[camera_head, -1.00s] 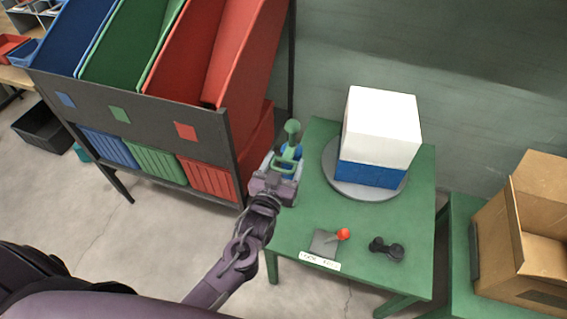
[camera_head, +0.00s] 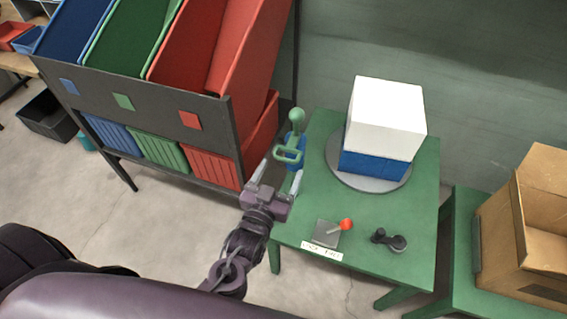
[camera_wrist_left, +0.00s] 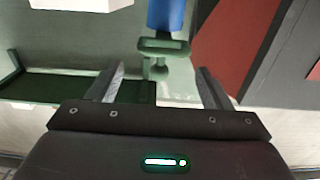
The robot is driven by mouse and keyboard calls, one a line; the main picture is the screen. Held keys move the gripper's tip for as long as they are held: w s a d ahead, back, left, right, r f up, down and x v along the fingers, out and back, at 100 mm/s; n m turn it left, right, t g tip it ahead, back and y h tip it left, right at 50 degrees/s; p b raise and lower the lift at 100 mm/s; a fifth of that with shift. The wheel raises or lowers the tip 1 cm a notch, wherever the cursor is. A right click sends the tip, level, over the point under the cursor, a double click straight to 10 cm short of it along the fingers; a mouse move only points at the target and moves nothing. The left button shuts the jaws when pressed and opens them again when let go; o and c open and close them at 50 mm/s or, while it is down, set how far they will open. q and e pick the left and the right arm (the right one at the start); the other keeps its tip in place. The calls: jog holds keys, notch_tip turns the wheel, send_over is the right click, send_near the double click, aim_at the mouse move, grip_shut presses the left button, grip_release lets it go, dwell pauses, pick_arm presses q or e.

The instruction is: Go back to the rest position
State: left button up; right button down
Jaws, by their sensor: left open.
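My left gripper (camera_head: 275,174) is open and empty over the left edge of the green table (camera_head: 312,262). Its two fingers are spread apart in the left wrist view (camera_wrist_left: 160,88). A green-handled tool with a blue part (camera_head: 290,150) stands just beyond the fingertips, apart from them; it also shows in the left wrist view (camera_wrist_left: 163,48). What the tool rests on is hard to tell. My right gripper is not in view.
A white block on a blue base (camera_head: 386,115) sits on a grey round turntable (camera_head: 340,176). A red-knobbed lever (camera_head: 345,225) and a black object (camera_head: 390,240) lie near the front. A dark rack (camera_head: 170,120) with coloured bins stands left, a cardboard box (camera_head: 500,235) right.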

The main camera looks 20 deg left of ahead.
pick_arm(q)
jog(key=shift+s, duration=0.2)
dwell(0.4)
jog(key=s+a+f+m+g+p, duration=0.1)
jog(key=s+f+g, duration=0.25)
jog(key=f, duration=0.75)
jog(key=s+a+f+g, duration=0.1)
jog(key=s+f+g, duration=0.3)
jog(key=f, duration=0.6)
jog(key=s+a+f+m+g+p, duration=0.15)
jog(key=s+f, duration=0.35)
jog(key=f, duration=0.6)
jog(key=s+a+f+g, duration=0.1)
jog(key=s+f+g, duration=0.1)
jog(key=s+f, duration=0.2)
jog(key=s+a+f+g, duration=0.2)
jog(key=s+f+g, duration=0.1)
jog(key=s, duration=0.8)
jog(key=s+a+f+g, duration=0.1)
jog(key=s+f+g, duration=0.2)
jog(key=s+f, duration=0.2)
jog(key=s, duration=0.3)
jog(key=shift+a+f+y, duration=0.3)
jog(key=shift+a+f, duration=0.05)
jog(key=shift+f, duration=0.05)
